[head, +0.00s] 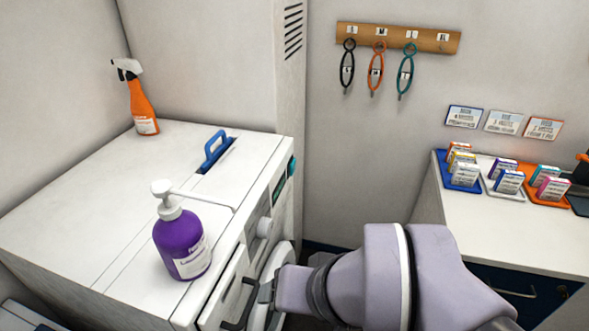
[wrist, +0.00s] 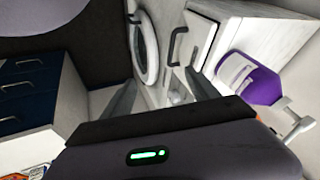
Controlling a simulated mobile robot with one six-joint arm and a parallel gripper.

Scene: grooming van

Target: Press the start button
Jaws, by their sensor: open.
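The white washing machine (head: 100,215) stands at the left in the head view. Its front has a round door, which shows in the wrist view as a ring (wrist: 149,48), and a pale round knob (head: 264,228). A dark panel with teal edges (head: 280,187) sits farther along the front; I cannot tell which part is the start button. My gripper (wrist: 160,92) is open and empty in the wrist view, its two fingers pointing at the machine's front. In the head view my arm reaches to that front, and the fingertips are hard to make out.
An orange spray bottle (head: 143,105) and a blue handle (head: 216,148) are farther back. A drawer with a black handle (wrist: 178,45) is beside the door. A counter (head: 510,235) holds small boxes.

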